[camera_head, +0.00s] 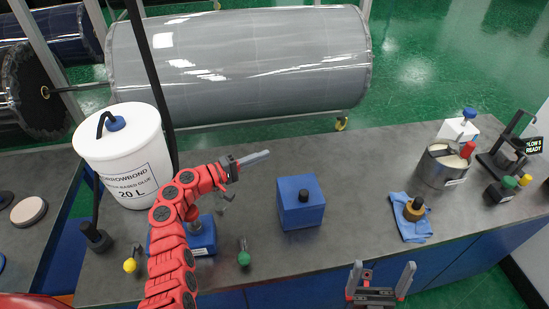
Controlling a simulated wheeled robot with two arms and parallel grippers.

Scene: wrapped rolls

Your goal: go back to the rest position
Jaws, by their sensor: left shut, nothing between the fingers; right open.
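My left arm, red and jointed, reaches in from the lower left over the grey bench (330,235). Its gripper (254,158) is shut and empty, pointing right, above the bench between the white glue bucket (125,150) and a blue block with a black knob (300,208). My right gripper (381,274) is at the bottom edge, right of centre. Its two fingers point up and stand apart, with nothing between them. Most of my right arm is out of view.
A large wrapped grey roll (240,65) lies behind the bench. A blue-based item (203,238) is partly hidden by my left arm. A green-knobbed item (244,258), a blue cloth (412,228) and a metal pot (440,168) stand on the bench. Bench between block and cloth is clear.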

